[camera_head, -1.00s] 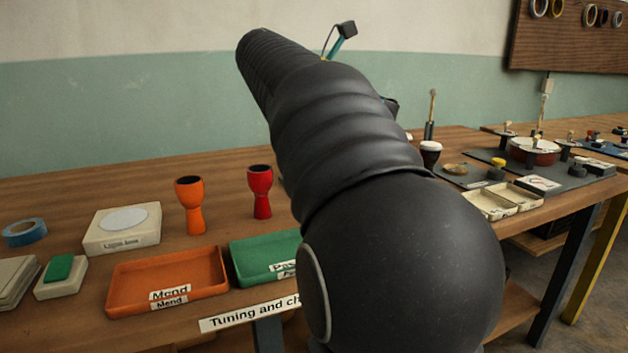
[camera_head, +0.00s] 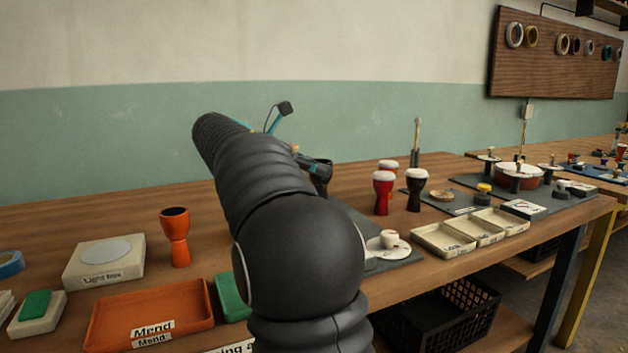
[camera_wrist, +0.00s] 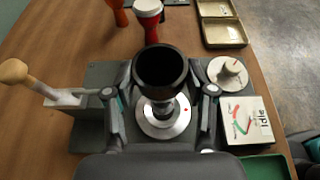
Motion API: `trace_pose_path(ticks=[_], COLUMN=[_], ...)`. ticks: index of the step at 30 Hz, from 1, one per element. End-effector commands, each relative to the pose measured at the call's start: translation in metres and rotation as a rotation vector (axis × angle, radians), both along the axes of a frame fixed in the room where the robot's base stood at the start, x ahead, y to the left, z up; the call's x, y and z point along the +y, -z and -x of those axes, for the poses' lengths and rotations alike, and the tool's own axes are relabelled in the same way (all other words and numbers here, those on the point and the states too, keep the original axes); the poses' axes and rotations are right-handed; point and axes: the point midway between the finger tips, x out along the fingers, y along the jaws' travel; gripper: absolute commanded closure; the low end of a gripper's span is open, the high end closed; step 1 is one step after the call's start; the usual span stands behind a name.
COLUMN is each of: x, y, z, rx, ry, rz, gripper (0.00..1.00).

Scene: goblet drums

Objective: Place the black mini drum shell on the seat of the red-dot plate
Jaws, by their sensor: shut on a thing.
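The black mini drum shell (camera_wrist: 162,70) is in the wrist view, its open dark bowl facing the camera and its narrow part below. My gripper (camera_wrist: 162,101) is shut on it, one finger on each side. The pale round red-dot plate (camera_wrist: 179,127) lies directly behind the shell in this view, its red dot showing to the right. The shell hides the plate's middle, so I cannot tell whether its foot touches the seat. In the head view, my gripper (camera_head: 318,172) is partly hidden behind my arm, with a dark shape at it.
A wooden-handled tool (camera_wrist: 35,82) stands left of the plate. A white-topped red drum (camera_wrist: 148,12) stands beyond. The head view shows an orange shell (camera_head: 175,238) and an orange tray (camera_head: 150,312).

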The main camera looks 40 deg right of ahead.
Motion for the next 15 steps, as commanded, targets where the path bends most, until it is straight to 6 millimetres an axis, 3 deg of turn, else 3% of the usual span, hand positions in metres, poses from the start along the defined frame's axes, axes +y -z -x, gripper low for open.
trace_pose_path(ticks=[5,15], x=[0.000,0.000], y=[0.026,0.029], z=[0.000,0.000], rx=[0.001,0.000], ry=[0.001,0.000], rz=[0.000,0.000], gripper=[0.80,0.80])
